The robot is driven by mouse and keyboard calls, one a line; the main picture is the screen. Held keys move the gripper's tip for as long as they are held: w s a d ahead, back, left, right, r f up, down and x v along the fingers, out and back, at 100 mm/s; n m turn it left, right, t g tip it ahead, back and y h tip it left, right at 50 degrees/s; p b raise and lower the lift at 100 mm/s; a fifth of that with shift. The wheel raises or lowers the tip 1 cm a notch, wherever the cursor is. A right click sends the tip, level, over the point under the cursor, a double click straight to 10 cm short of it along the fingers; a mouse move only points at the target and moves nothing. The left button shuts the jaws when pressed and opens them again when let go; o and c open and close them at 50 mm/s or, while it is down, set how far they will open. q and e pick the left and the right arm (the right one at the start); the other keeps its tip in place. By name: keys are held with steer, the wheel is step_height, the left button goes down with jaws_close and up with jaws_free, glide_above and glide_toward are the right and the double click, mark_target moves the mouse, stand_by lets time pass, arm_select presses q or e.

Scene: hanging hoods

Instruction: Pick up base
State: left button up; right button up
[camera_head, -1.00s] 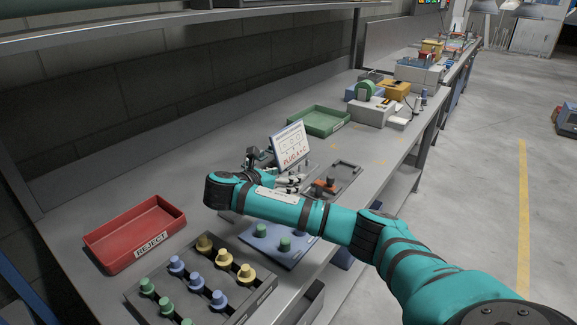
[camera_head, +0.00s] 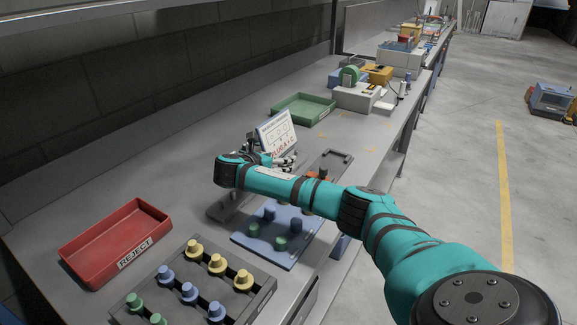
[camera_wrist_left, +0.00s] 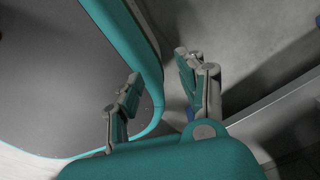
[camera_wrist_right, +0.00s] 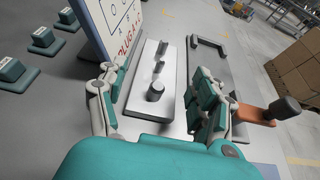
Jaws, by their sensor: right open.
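A blue plate (camera_head: 262,259) with green and dark blue pegs lies in front of the arm. My left gripper (camera_wrist_left: 160,88) is open and empty, seen only in its wrist view.
The sign board (camera_wrist_right: 112,25) stands close left of the right fingers. An orange piece with a dark knob (camera_wrist_right: 270,112) is at their right. A red REJECT tray (camera_head: 112,240), a peg rack (camera_head: 255,300) and a green tray (camera_head: 303,108) stand on the bench.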

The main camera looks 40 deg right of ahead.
steer(key=shift+d+f, duration=0.1)
steer(key=shift+d, duration=0.15)
steer(key=shift+d+f, duration=0.15)
steer(key=shift+d, duration=0.15)
steer(key=x, duration=0.3)
steer(key=shift+w+d+f, duration=0.15)
steer(key=shift+d+f, duration=0.1)
steer(key=shift+d, duration=0.05)
steer(key=shift+w+d+f, duration=0.1)
steer(key=shift+d+f, duration=0.05)
steer(key=shift+d, duration=0.2)
arm_select(q)
steer(key=shift+w, duration=0.3)
arm_select(e)
steer(key=shift+a, duration=0.1)
steer(key=shift+c, duration=0.2)
jaws_close()
